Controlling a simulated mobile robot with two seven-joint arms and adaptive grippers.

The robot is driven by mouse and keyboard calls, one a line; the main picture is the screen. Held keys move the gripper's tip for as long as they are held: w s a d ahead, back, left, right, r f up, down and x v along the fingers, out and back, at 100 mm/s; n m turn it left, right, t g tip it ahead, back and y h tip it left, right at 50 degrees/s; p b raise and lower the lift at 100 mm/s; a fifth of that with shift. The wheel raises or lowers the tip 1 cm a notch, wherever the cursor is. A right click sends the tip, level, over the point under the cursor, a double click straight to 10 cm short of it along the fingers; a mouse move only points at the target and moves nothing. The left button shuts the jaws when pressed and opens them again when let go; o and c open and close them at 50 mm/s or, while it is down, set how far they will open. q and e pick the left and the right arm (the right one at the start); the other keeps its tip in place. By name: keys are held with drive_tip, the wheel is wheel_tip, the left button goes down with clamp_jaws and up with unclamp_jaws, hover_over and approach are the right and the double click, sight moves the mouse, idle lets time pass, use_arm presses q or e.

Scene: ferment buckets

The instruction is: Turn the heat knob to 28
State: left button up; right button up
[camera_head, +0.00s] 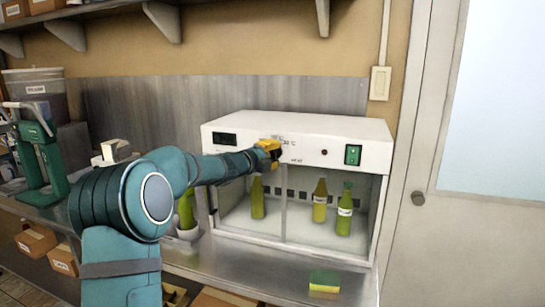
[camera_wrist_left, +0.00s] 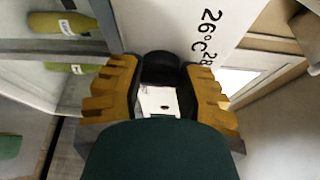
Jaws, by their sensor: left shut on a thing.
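A white heated cabinet (camera_head: 300,128) stands on the metal counter, with its control panel along the top front. My left gripper (camera_head: 268,149) is at the panel's middle, its yellow fingers shut around the heat knob. The gripper hides the knob in the head view. In the left wrist view, the dark knob (camera_wrist_left: 160,67) sits between the two yellow fingers. Printed marks reading 26°C and 28 (camera_wrist_left: 208,40) show on the panel beside it. The knob's pointer setting cannot be read. My right gripper is not in view.
Several green and yellow bottles (camera_head: 344,212) stand inside the cabinet. A green switch (camera_head: 353,155) and a small dark red lamp (camera_head: 324,153) are right of the gripper; a dark display (camera_head: 225,139) is left. A yellow-green sponge (camera_head: 324,281) lies on the counter.

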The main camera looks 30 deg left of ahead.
use_arm(q)
drive_tip(key=shift+n, duration=0.6)
drive_tip(key=o, duration=1.2)
drive_tip(key=s, duration=0.4)
drive_tip(key=s+a, duration=0.1)
drive_tip(key=s, duration=0.6)
drive_tip(key=shift+s+a, duration=0.4)
